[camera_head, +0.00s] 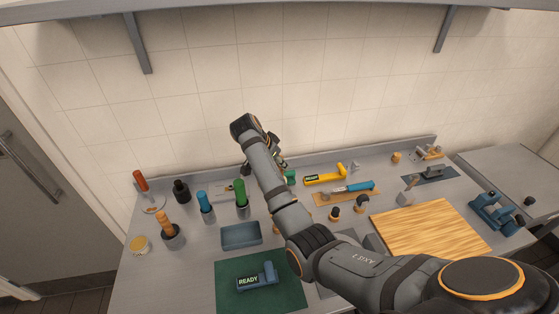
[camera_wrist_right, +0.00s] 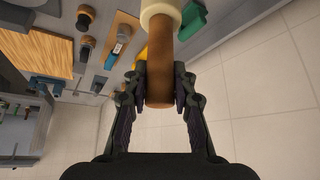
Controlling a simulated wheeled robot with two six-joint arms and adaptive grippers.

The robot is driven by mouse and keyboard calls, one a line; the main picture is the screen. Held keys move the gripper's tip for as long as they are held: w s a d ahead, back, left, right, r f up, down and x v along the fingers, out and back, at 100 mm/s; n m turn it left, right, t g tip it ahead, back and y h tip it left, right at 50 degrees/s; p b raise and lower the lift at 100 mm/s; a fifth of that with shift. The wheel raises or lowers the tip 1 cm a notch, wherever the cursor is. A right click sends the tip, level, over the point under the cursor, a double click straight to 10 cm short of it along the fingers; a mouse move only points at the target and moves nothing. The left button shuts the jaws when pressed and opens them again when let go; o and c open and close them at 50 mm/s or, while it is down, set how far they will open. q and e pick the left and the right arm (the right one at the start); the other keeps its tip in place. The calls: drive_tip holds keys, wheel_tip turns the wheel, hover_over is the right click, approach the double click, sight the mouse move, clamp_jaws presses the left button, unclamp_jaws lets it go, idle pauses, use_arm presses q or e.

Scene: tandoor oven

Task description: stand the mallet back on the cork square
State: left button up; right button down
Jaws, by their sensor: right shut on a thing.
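The mallet (camera_wrist_right: 158,75) has a brown wooden handle and a pale cream head, which is cut by the top edge of the right wrist view. My right gripper (camera_wrist_right: 160,88) is shut on the handle, one finger on each side. In the head view my right arm reaches to the back of the bench and hides most of the gripper and the mallet. A cork-coloured mat (camera_head: 321,199) lies right of the arm with a blue-handled tool (camera_head: 352,188) on it. I cannot tell whether it is the cork square. My left gripper is not in view.
A yellow tool (camera_head: 325,177) lies behind the mat. A wooden board (camera_head: 430,232) is at the right. Blue and green handled tools (camera_head: 241,195) stand left of the arm. A blue tray (camera_head: 240,236) and a green mat (camera_head: 232,302) lie in front, near my arm.

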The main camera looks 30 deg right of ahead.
drive_tip(key=shift+f+b, duration=0.8)
drive_tip(key=shift+f, duration=1.9)
drive_tip(key=shift+p, duration=0.35)
drive_tip(key=shift+f, duration=0.25)
drive_tip(key=shift+f+b, duration=0.95)
drive_tip(key=shift+f, duration=0.7)
unclamp_jaws()
